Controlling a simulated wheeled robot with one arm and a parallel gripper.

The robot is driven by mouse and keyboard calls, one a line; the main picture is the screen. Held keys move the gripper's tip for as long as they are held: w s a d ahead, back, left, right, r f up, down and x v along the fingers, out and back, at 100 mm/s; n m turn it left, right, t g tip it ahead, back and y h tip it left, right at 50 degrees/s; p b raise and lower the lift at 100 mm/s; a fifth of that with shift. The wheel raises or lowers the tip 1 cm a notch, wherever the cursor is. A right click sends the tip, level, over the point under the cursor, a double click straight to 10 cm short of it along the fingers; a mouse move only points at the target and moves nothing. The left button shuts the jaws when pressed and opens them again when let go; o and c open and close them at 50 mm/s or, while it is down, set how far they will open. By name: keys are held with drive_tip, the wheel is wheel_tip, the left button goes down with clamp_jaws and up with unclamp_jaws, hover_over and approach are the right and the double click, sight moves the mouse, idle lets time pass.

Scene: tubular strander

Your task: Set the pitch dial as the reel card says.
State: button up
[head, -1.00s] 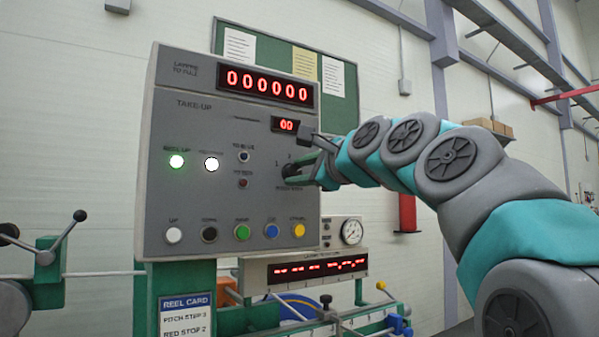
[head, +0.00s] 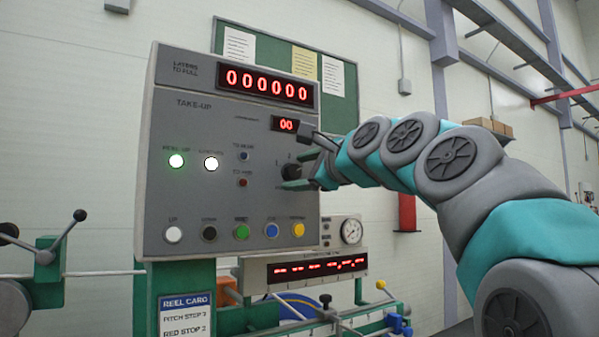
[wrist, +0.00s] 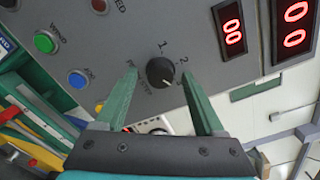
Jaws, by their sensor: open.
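The pitch dial is a small black round knob (wrist: 161,72) on the grey take-up panel, with the numerals 1 and 2 printed beside it. Its exact pointer setting is too small to read surely. My gripper (wrist: 157,68) is open, with one green finger on each side of the knob and gaps to it in the wrist view. In the head view my gripper (head: 300,177) is at the panel's right side and partly hides the dial. The reel card (head: 186,315) is low on the green post; it reads pitch step, seemingly 3, and red stop 2.
The panel (head: 200,130) carries a small red display (head: 285,125) reading 00 just above the dial, and a row of coloured buttons (head: 241,231) below. A lower display box (head: 305,270) and a gauge (head: 351,231) are under it.

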drive_tip(key=shift+s+d, duration=0.1)
drive_tip(key=v, duration=0.7)
drive_tip(key=shift+s+d+b, duration=0.15)
drive_tip(key=shift+s+b, duration=0.1)
drive_tip(key=shift+b, duration=0.15)
drive_tip(key=s+d+f+n+g+h, duration=0.1)
drive_tip(key=s+f+n+g+h, duration=0.15)
drive_tip(key=f, duration=0.95)
drive_tip(key=s+f+n+g+h, duration=0.1)
drive_tip(key=s+f+n+g, duration=0.15)
drive_tip(key=f, duration=0.85)
drive_tip(key=s+d+f+n+g+h, duration=0.1)
drive_tip(key=f+n+g+h, duration=0.15)
drive_tip(key=f, duration=0.95)
drive_tip(key=s+d+f+n+g+h, duration=0.1)
drive_tip(key=s+d+f+n+g, duration=0.2)
drive_tip(key=s+f, duration=0.6)
drive_tip(key=s+d+f+n+g+h, duration=0.1)
drive_tip(key=s+d+f+n+g, duration=0.2)
drive_tip(key=s+f, duration=0.6)
drive_tip(key=s+d+f+n+g+h, duration=0.2)
drive_tip(key=s+d+f+n+g, duration=0.1)
drive_tip(key=s+f, duration=0.5)
drive_tip(key=shift+s+d+f+n, duration=0.4)
drive_tip(key=shift+s+d+n, duration=0.05)
drive_tip(key=shift+s+d, duration=0.55)
